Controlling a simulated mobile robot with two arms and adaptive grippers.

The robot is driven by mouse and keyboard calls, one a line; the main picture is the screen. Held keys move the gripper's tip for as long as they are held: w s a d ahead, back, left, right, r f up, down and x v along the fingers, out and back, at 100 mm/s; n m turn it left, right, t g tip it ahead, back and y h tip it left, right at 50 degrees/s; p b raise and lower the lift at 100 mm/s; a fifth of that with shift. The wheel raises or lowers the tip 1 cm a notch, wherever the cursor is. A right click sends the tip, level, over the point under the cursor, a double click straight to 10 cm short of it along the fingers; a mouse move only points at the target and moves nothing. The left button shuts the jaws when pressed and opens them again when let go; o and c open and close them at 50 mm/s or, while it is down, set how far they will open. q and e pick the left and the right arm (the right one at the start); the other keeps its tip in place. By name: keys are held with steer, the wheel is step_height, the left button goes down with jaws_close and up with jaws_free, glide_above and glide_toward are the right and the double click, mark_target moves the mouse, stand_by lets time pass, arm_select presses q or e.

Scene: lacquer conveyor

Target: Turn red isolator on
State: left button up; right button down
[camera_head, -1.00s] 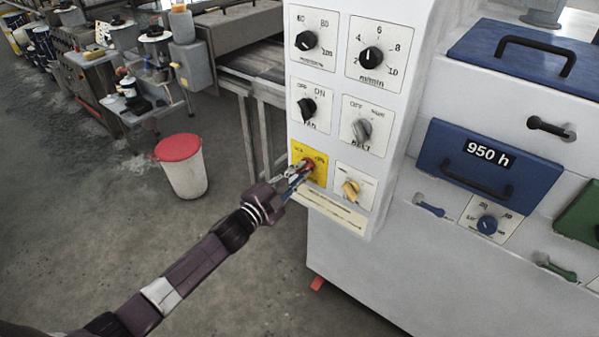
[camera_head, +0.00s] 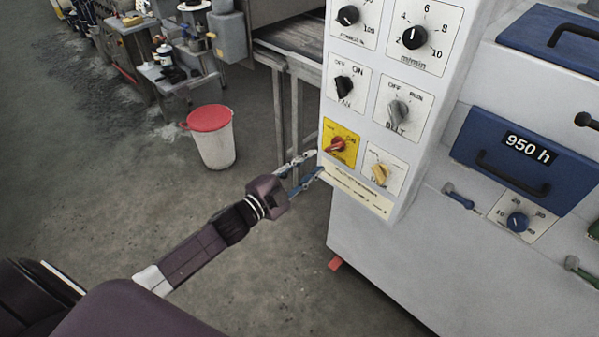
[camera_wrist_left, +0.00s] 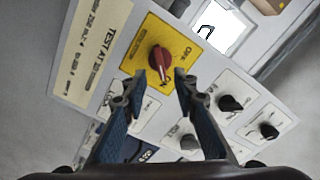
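The red isolator (camera_head: 337,145) is a red rotary knob on a yellow plate, low on the left of the white control panel (camera_head: 345,185). In the left wrist view the red knob (camera_wrist_left: 160,60) stands beyond the fingertips, and its handle points toward the ON label. My left gripper (camera_head: 311,163) is just left of and below the yellow plate in the head view, apart from the knob. In the left wrist view the left gripper (camera_wrist_left: 155,92) has its two fingers spread with nothing between them. My right gripper is not in view.
A yellow knob (camera_head: 379,174) sits right of the isolator, with the grey BELT knob (camera_head: 397,112) and black FAN knob (camera_head: 344,88) above. A white bucket with a red lid (camera_head: 209,118) stands on the floor at left. The floor before the panel is clear.

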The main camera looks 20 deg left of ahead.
arm_select(q)
steer(key=v, duration=0.4)
steer(key=shift+s, duration=0.15)
stand_by(0.4)
steer(key=s+a+f+n+g+y, duration=0.2)
steer(key=a+f, duration=0.1)
steer(key=f, duration=0.7)
steer(key=s+a+f+n+g+y, duration=0.1)
steer(key=s+a+f+n+y, duration=0.15)
steer(key=f, duration=0.65)
steer(key=s+a+f+n+g+y, duration=0.1)
steer(key=s+f+n+g, duration=0.1)
steer(key=s+f, duration=0.45)
steer(key=s+f+n+g, duration=0.2)
steer(key=s+f, duration=0.1)
steer(key=f, duration=0.7)
steer(key=s+d+f+n+g, duration=0.1)
steer(key=s+d+f+g, duration=0.1)
steer(key=s+f, duration=0.4)
steer(key=s+d+f+n+g, duration=0.1)
steer(key=s+f+g, duration=0.3)
steer(key=s, duration=1.3)
steer(key=s+d+f+n+g, duration=0.2)
steer(key=s+d+f+g, duration=0.1)
steer(key=s+f, duration=0.6)
steer(key=s+d, duration=0.1)
steer(key=s, duration=0.1)
steer(key=shift+s+f+y, duration=0.25)
steer(key=shift+y, duration=0.1)
